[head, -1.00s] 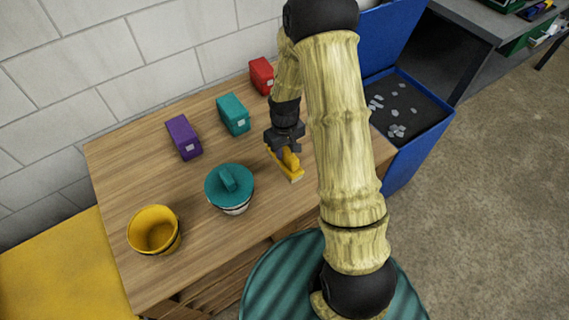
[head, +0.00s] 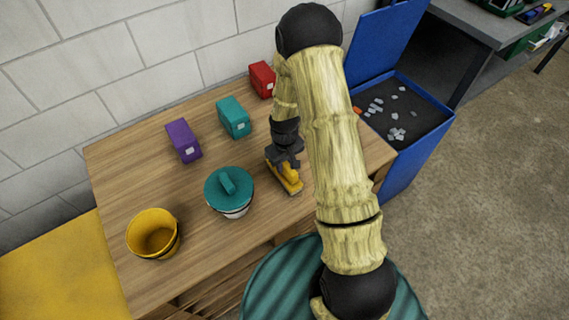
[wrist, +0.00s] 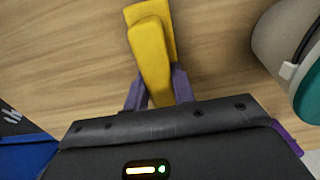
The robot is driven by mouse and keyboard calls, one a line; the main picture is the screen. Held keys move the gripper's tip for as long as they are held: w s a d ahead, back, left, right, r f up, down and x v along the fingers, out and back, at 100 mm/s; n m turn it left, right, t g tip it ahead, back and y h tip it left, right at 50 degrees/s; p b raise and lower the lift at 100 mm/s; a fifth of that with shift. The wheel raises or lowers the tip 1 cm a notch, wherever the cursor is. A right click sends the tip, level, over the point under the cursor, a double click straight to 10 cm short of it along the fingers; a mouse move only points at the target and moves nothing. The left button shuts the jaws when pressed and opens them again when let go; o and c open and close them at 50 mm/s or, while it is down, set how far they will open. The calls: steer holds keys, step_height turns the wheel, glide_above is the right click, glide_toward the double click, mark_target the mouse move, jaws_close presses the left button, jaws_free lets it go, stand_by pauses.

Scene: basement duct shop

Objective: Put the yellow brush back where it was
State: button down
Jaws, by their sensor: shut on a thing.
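The yellow brush (head: 287,178) is at the right part of the wooden table, at or just above its top; I cannot tell whether it touches the wood. My gripper (head: 285,160) reaches down onto it from above and is shut on its handle. In the wrist view the yellow brush (wrist: 150,50) sits between the two fingers of my gripper (wrist: 158,92), its far end pointing away from the wrist. The underside of the brush is mostly hidden.
A teal-lidded pot (head: 229,190) stands close left of the brush. A yellow bucket (head: 153,232) is at the table's front left. Purple (head: 183,140), teal (head: 234,117) and red (head: 262,79) boxes stand along the back. An open blue bin (head: 418,150) adjoins the table's right side.

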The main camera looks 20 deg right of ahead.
steer(key=shift+f, duration=0.15)
steer(key=c, duration=1.2)
jaws_free()
steer(key=shift+o, duration=0.2)
step_height(320, 180, up, 11)
steer(key=shift+r+p, duration=0.2)
steer(key=shift+p, duration=0.2)
steer(key=shift+r, duration=0.45)
steer(key=shift+r, duration=0.1)
